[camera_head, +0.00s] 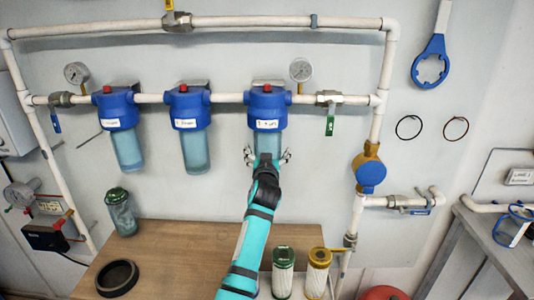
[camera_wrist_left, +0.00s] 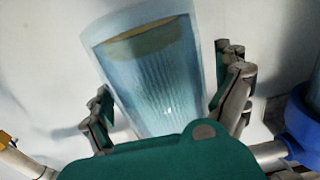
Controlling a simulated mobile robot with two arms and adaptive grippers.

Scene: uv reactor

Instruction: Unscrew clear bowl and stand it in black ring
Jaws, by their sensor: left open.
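A clear bluish bowl (camera_head: 267,142) hangs under the right-hand blue filter head (camera_head: 267,108) on the wall pipe. My left gripper (camera_head: 267,156) is open at the lower part of this bowl, with one finger on each side. In the left wrist view, the bowl (camera_wrist_left: 155,80) stands between the spread fingers of the left gripper (camera_wrist_left: 168,102), with gaps at its sides; a ribbed insert shows inside. The palm hides one end of the bowl. The black ring (camera_head: 104,287) lies empty on the wooden table at the front left. My right gripper is not in view.
Two more filter housings (camera_head: 122,130) (camera_head: 192,130) hang to the left. A clear canister (camera_head: 121,212) stands on the wooden table (camera_head: 180,250), with two cartridges (camera_head: 283,272) (camera_head: 317,272) at its front right. A blue wrench (camera_head: 431,65) hangs on the wall. The table's middle is free.

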